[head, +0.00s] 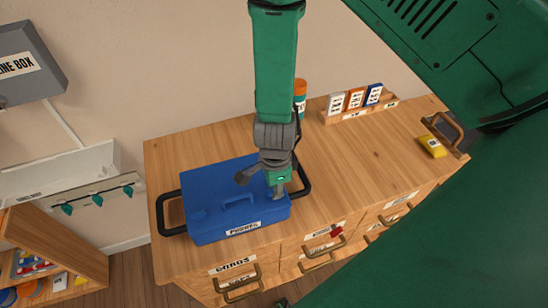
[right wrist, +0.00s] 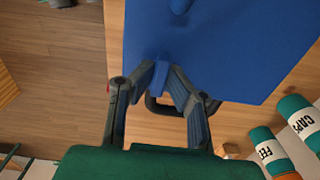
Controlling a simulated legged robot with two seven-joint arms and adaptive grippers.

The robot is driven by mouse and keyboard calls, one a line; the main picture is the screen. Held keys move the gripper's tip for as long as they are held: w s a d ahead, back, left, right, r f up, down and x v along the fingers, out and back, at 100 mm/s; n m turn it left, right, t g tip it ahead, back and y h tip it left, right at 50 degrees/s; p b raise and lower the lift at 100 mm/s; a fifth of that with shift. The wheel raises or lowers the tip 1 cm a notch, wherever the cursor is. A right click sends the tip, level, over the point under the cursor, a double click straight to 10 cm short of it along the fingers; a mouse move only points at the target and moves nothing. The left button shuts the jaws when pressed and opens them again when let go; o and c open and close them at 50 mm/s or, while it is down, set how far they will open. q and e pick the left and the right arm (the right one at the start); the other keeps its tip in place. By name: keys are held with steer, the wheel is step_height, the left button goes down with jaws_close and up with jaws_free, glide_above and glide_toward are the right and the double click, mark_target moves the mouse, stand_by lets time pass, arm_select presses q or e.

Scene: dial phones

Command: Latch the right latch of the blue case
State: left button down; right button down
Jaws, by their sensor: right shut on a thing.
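The blue case (head: 215,205) sits shut on the wooden cabinet, with a handle on its lid and a label on its front. My right gripper (head: 264,184) reaches down over the right part of the case. In the right wrist view the case (right wrist: 235,50) fills the top. There my right gripper (right wrist: 161,70) is shut on a small blue tab (right wrist: 160,78) at the case's edge, which looks like the right latch. Whether the latch is fastened I cannot tell.
Black side handles (head: 160,218) stick out left and right of the case. Orange-capped bottles (head: 300,90), a card rack (head: 360,112) and a yellow item (head: 432,146) stand behind and right. The middle right of the cabinet top (head: 350,165) is clear.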

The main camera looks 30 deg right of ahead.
steer(key=c, duration=1.6)
jaws_free()
steer(key=shift+r, duration=0.2)
step_height(320, 180, up, 12)
steer(key=shift+f, duration=0.2)
steer(key=shift+f, duration=0.1)
